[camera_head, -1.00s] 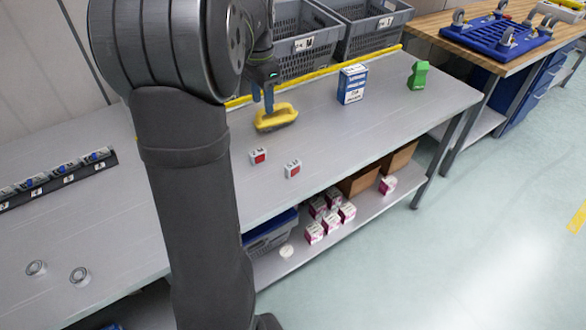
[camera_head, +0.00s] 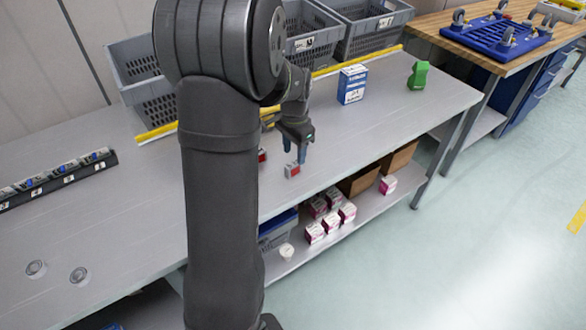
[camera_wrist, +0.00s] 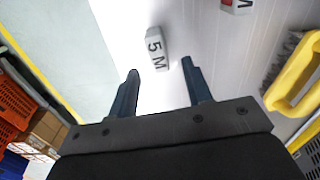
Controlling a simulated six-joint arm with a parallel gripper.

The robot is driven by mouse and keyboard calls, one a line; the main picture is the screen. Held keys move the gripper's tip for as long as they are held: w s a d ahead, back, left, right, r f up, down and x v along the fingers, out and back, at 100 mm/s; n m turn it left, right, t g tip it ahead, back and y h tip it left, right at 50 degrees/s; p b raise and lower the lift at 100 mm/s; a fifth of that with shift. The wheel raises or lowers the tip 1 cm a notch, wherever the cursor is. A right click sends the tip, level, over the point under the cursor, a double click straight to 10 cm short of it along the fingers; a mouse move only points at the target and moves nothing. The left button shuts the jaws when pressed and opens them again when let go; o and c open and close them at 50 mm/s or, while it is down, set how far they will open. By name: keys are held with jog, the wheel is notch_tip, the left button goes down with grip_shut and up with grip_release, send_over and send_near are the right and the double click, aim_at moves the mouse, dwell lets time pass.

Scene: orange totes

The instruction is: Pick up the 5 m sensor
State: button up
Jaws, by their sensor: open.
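The 5 m sensor is a small white and red block (camera_head: 292,170) near the front edge of the grey table. In the wrist view the sensor (camera_wrist: 156,48) shows a "5 M" label and lies just beyond the fingertips, between their lines. My gripper (camera_head: 296,158) is open and empty, pointing down close over the sensor. In the wrist view my gripper (camera_wrist: 161,72) shows its two blue fingers spread apart. A second, similar block (camera_head: 262,156) sits to the left, partly hidden by my arm; it also shows at the top of the wrist view (camera_wrist: 237,5).
A yellow-handled brush (camera_wrist: 296,72) lies to the right in the wrist view. A blue and white box (camera_head: 352,84) and a green object (camera_head: 418,75) stand farther right on the table (camera_head: 365,125). Grey crates (camera_head: 310,42) stand behind. The table's front edge is close by.

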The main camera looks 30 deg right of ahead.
aim_at(293, 163)
jog(key=f, duration=0.5)
jog(key=shift+s+a+f, duration=0.1)
jog(key=shift+a+f, duration=0.15)
jog(key=shift+f, duration=0.05)
jog(key=shift+c, duration=0.3)
grip_shut()
